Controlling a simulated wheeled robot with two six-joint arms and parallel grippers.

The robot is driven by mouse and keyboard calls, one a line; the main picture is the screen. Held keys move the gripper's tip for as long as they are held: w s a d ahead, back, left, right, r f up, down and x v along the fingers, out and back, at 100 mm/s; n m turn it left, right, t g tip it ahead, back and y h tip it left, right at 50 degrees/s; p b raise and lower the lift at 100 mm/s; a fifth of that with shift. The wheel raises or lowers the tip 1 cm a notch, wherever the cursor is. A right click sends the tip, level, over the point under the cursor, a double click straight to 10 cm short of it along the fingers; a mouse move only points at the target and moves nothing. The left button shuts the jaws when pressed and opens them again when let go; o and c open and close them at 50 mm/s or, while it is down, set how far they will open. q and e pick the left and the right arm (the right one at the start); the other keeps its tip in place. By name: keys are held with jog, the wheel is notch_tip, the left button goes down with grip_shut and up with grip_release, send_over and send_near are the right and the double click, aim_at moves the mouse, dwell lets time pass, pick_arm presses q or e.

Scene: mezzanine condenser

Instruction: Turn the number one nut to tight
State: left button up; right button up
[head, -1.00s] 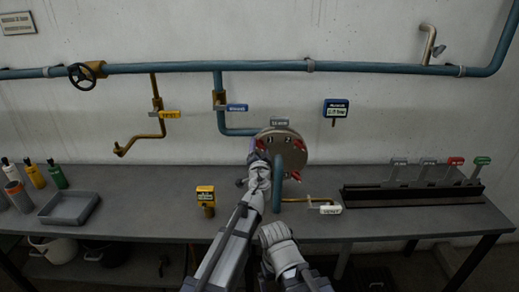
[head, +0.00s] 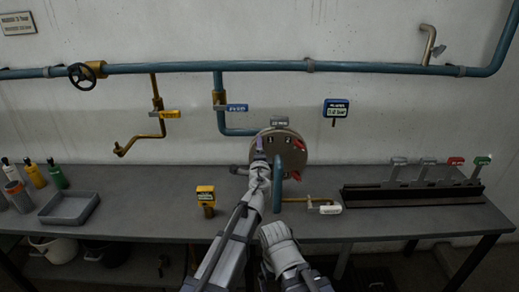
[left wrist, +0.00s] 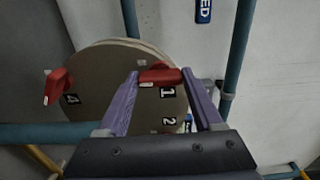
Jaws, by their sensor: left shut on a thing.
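The round flange (head: 285,142) stands upright on the blue pipe above the bench, with red nuts on its face. My left gripper (head: 260,146) is at the flange's left side in the head view. In the left wrist view, its purple fingers (left wrist: 160,76) are shut on the red number one nut (left wrist: 158,73), one finger on each side, just above the "1" label (left wrist: 167,92). Another red nut (left wrist: 58,86) is beside the "4" label. My right gripper (head: 277,234) is low at the bench's front edge, away from the flange; its jaws are unclear.
A blue pipe (head: 278,180) rises in front of the flange, close to my left gripper. A lever rack (head: 410,196) is further right. The bench between tray (head: 69,207) and gauge is clear.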

pick_arm(q)
jog(key=m, duration=0.5)
jog(key=shift+m, duration=0.4)
jog(key=shift+s, duration=0.1)
dwell(0.3)
jog(key=o, duration=1.4)
jog(key=shift+c, duration=0.2)
jog(key=shift+s, duration=0.1)
jog(key=s, duration=0.7)
jog(key=shift+s, duration=0.3)
